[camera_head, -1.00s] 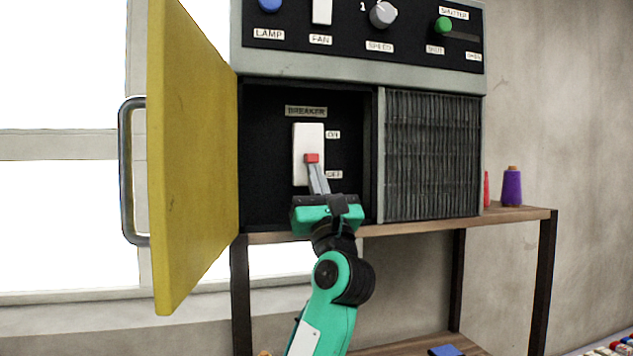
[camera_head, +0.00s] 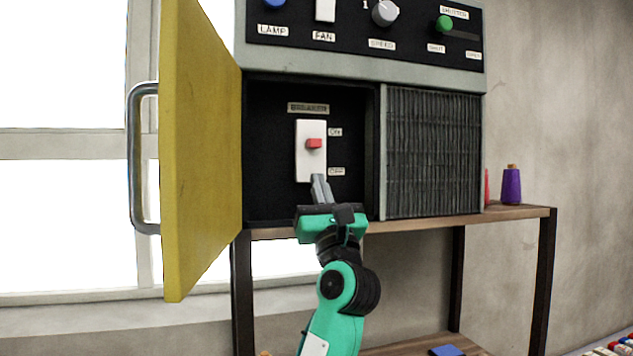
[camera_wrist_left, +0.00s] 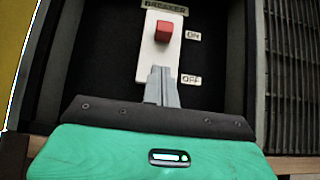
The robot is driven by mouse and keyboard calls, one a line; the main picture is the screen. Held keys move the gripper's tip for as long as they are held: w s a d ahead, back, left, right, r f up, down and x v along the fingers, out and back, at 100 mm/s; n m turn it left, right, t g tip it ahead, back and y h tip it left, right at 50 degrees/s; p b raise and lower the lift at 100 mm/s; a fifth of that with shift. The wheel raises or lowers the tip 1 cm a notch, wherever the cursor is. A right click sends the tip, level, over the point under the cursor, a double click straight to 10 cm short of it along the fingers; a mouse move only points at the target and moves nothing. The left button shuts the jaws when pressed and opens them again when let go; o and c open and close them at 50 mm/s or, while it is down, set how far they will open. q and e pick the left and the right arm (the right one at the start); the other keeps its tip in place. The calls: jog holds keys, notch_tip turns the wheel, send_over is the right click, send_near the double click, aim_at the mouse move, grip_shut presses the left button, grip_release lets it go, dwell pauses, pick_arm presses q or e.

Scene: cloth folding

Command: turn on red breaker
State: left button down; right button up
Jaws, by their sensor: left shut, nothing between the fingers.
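The red breaker lever (camera_head: 315,143) sits on a white switch plate (camera_head: 309,165) inside the open compartment. It is in the upper part of the plate, near the ON label (camera_head: 335,132) and above the OFF label (camera_head: 336,171). In the left wrist view the red lever (camera_wrist_left: 164,31) stands beside the ON label (camera_wrist_left: 193,35). My left gripper (camera_head: 319,180) is shut and empty. Its fingertips are below the lever, in front of the lower part of the plate, apart from the lever. The fingers also show in the left wrist view (camera_wrist_left: 162,75). My right gripper is not in view.
A yellow door (camera_head: 200,150) stands open at the left of the compartment, with a metal handle (camera_head: 135,160). A ribbed grille (camera_head: 433,155) is on the right. Above is a control panel (camera_head: 350,38). A purple spool (camera_head: 511,185) stands on the wooden shelf (camera_head: 500,213).

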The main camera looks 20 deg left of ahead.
pick_arm(q)
jog(key=b+v, duration=0.3)
jog(key=v, duration=0.6)
jog(key=shift+s+d+f, duration=0.1)
jog(key=shift+d, duration=0.1)
jog(key=shift+f, duration=0.1)
